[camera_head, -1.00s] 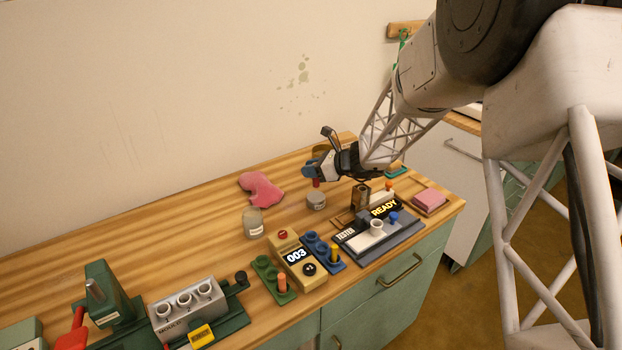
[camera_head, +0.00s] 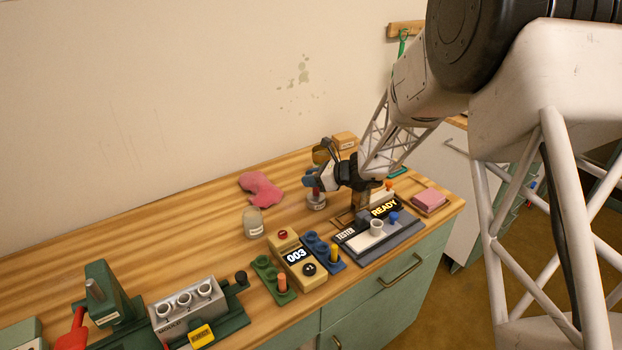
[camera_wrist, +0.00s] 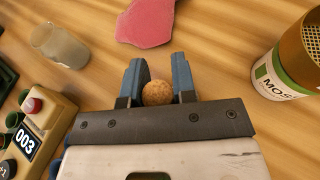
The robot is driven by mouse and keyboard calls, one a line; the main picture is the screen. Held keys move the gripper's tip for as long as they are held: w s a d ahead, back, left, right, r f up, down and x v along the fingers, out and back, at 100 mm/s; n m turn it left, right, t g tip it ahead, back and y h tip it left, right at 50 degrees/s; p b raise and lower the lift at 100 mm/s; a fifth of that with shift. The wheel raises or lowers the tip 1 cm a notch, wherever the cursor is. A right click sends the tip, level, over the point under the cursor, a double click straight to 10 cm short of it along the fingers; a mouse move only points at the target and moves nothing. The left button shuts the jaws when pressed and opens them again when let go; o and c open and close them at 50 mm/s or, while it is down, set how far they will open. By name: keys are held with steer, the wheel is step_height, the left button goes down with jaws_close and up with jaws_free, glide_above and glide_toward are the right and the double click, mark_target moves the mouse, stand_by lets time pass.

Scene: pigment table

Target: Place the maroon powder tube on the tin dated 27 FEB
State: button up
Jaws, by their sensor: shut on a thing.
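My gripper (camera_head: 313,181) has blue fingers and is shut on the maroon powder tube (camera_head: 316,191). In the wrist view, the tube's round cork top (camera_wrist: 157,93) shows between the two fingers (camera_wrist: 158,75). A small grey tin (camera_head: 317,204) with a pale label stands on the table directly under the held tube. The label is too small to read. I cannot tell whether the tube touches the tin's top. The tin is hidden in the wrist view.
A pink cloth (camera_head: 262,189) and a glass jar (camera_head: 253,222) lie to the left. A brass-topped container (camera_wrist: 283,75) labelled "MOS..." stands close on the right in the wrist view. The tester (camera_head: 362,243) and the 003 device (camera_head: 312,280) are in front.

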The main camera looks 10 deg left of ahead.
steer(key=shift+f, duration=0.15)
steer(key=o, duration=0.9)
steer(key=shift+s+d+r, duration=0.1)
steer(key=shift+d+r, duration=0.25)
steer(key=shift+d, duration=0.1)
steer(key=shift+v, duration=1)
steer(key=shift+r, duration=3.45)
